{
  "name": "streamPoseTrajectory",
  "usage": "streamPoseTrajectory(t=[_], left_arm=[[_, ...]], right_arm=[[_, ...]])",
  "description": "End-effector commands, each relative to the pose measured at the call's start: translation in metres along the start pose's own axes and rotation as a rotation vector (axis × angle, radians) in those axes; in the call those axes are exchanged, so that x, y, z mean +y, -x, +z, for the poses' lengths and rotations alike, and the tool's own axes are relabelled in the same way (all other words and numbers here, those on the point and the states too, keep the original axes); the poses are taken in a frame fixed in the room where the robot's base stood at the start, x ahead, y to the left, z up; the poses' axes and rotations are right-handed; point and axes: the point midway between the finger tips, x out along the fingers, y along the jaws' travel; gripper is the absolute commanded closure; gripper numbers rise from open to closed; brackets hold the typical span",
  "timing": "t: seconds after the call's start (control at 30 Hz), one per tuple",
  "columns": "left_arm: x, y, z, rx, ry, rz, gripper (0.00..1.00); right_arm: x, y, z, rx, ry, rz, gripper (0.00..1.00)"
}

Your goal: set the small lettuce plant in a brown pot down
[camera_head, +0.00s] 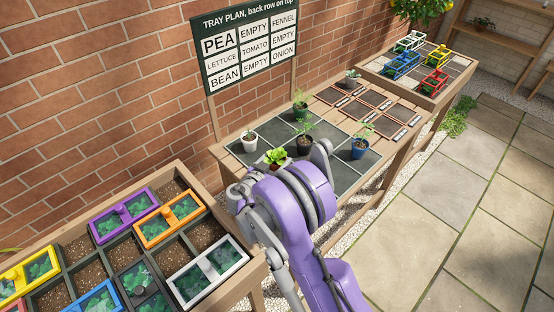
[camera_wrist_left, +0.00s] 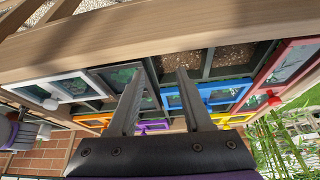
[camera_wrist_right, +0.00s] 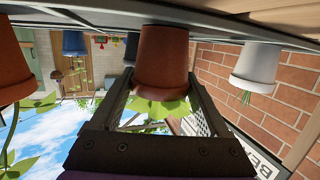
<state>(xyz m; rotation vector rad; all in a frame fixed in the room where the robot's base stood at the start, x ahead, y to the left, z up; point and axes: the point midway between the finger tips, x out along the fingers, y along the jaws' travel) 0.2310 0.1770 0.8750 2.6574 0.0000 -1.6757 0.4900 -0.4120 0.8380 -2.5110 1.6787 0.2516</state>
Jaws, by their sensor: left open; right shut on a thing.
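The small lettuce plant (camera_head: 276,157) shows bright green leaves on the potting bench, just beyond my right arm. Its brown pot (camera_wrist_right: 160,55) fills the middle of the right wrist view, which looks upside down, with leaves (camera_wrist_right: 155,106) between the fingers. My right gripper (camera_wrist_right: 160,82) is shut around the pot. The pot's base is at or very close to the bench top; I cannot tell whether it touches. My left gripper (camera_wrist_left: 160,78) is open and empty, near a planter with coloured frames; the head view does not show it.
A white pot (camera_head: 250,145), a black pot (camera_head: 305,149) and a blue pot (camera_head: 359,150) stand around the lettuce on dark tiles. A sign (camera_head: 250,44) stands behind. The planter with coloured frames (camera_head: 166,221) is at lower left; more frames (camera_head: 402,64) are at the back right.

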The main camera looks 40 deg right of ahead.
Motion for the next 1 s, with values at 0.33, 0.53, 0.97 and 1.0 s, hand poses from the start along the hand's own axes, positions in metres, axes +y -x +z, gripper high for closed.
streamPoseTrajectory(t=[0.33,0.53,0.97,1.0], left_arm=[[0.0,-0.001,0.001,0.0,0.0,0.0,0.5],[0.0,0.002,-0.001,0.001,0.0,0.0,0.5],[0.0,-0.003,0.002,-0.001,0.0,0.0,0.5],[0.0,-0.003,0.002,-0.001,0.0,0.0,0.5]], right_arm=[[0.0,0.0,0.001,0.0,0.0,0.0,0.0],[-0.001,0.009,-0.003,0.0,0.001,-0.003,0.0],[0.0,0.072,-0.002,-0.002,0.003,-0.002,0.0],[0.001,0.074,-0.003,-0.008,0.008,-0.002,0.0]])
